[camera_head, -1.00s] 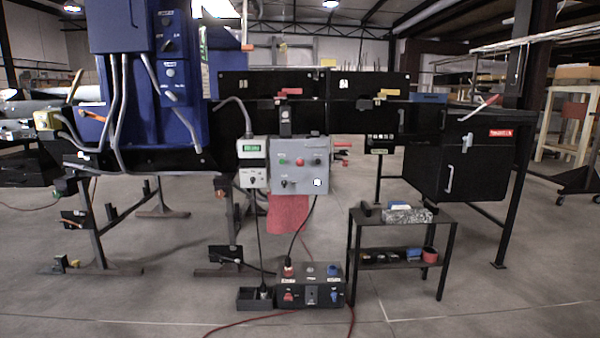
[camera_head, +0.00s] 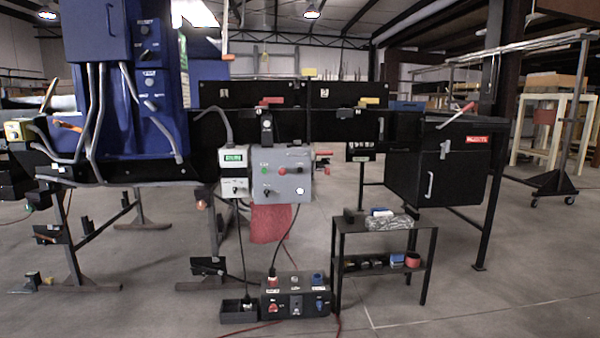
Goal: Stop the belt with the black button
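A grey control box (camera_head: 281,186) hangs at the front of the black conveyor frame, near the middle of the view. Its face has a green button (camera_head: 264,170), a red button (camera_head: 283,171) and several small dark controls. One dark control (camera_head: 266,189) sits low on the left of the face and a white piece is at the lower right. At this size I cannot tell which dark control is the black button. The conveyor belt surface cannot be made out. Neither of my grippers is in view.
A light box with a green display (camera_head: 234,160) adjoins the control box. A black floor box (camera_head: 296,300) with cables stands below. Open floor lies in front.

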